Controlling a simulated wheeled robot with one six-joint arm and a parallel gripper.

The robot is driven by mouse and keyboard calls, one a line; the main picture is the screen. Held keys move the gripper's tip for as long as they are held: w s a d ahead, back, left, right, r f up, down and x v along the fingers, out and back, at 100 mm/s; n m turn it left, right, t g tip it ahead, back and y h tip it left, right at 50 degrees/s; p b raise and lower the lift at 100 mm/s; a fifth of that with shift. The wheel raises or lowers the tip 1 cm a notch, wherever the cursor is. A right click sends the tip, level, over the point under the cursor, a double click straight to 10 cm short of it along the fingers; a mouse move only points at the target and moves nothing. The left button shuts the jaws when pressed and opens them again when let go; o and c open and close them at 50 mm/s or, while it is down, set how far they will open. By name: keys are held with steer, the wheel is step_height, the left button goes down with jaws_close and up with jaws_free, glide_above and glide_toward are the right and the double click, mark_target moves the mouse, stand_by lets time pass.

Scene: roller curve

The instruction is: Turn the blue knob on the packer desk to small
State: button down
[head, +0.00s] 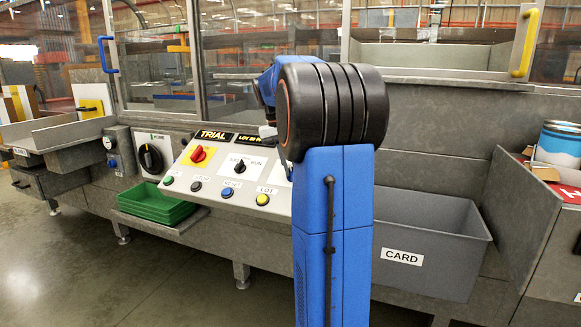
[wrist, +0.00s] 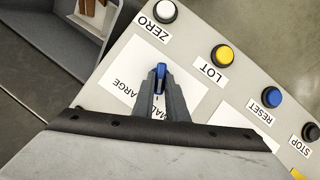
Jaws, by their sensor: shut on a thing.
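The blue knob (wrist: 161,71) shows in the wrist view on a white label plate (wrist: 115,69) of the sloped grey panel. My gripper (wrist: 161,82) is shut on the knob, one dark finger on each side of it. Part of the word LARGE shows on the plate to the left of the fingers. Part of SMALL shows around the finger bases, partly covered by the gripper. The knob's grip runs roughly up and down the picture; I cannot tell which word it points to.
The desk panel (head: 211,197) also bears a red knob (head: 198,155), a black knob (head: 240,167) and several push buttons, including a yellow one (head: 262,199). A grey CARD bin (head: 440,235) is right of my arm. Green trays (head: 155,205) sit below left.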

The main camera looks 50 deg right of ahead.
stand_by(0.4)
steer(key=c, duration=1.8)
jaws_free()
steer(key=shift+o, duration=0.2)
steer(key=v, duration=1.7)
steer(key=shift+w+r, duration=0.15)
steer(key=shift+w, duration=0.05)
steer(key=shift+a, duration=0.1)
